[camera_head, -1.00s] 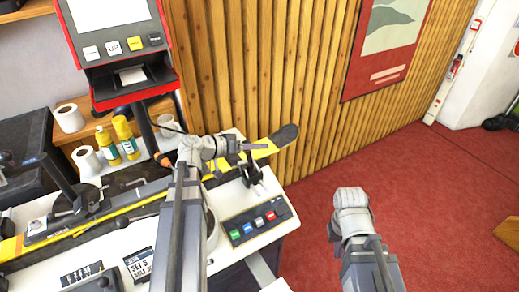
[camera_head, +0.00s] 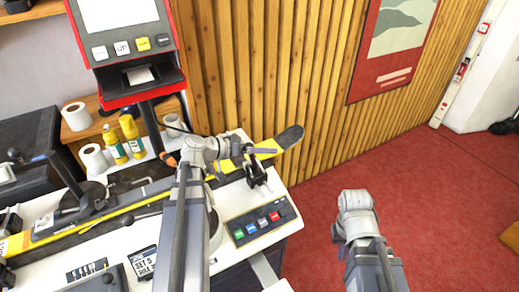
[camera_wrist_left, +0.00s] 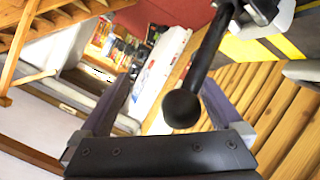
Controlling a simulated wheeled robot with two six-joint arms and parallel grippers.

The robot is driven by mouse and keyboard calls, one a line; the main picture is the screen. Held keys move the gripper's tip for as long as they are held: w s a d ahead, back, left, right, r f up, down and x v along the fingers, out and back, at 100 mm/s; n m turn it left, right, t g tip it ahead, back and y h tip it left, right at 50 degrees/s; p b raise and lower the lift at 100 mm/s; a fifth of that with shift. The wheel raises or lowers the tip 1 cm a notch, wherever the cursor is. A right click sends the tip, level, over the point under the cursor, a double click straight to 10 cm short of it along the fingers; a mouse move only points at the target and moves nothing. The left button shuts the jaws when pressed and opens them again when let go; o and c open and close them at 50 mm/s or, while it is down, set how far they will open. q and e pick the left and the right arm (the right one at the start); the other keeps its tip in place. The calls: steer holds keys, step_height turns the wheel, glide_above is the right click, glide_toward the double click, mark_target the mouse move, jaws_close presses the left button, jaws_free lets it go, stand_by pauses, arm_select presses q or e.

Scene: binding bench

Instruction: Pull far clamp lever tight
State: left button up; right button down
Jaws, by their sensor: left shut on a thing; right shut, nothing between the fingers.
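The far clamp (camera_head: 256,178) is black and stands at the right end of the bench, by the yellow ski (camera_head: 268,151) with its dark tip. My left gripper (camera_head: 262,151) is above this clamp, reaching in from the left. In the left wrist view, the clamp's black lever (camera_wrist_left: 208,52) ends in a round knob (camera_wrist_left: 183,109) lying between my two fingers, and the gripper is shut on the lever. The exact finger contact is hard to see. My right arm shows at the lower right over the floor; its fingers are out of sight.
A near clamp (camera_head: 93,197) holds the ski further left. A button panel (camera_head: 260,222) sits at the bench's front right. A red-framed screen stand (camera_head: 125,50), glue bottles (camera_head: 131,133) and white rolls (camera_head: 75,115) stand behind.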

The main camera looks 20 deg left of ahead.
arm_select(q)
steer(key=p+v, duration=0.2)
steer(key=v, duration=0.6)
stand_by(0.4)
steer(key=shift+f, duration=0.1)
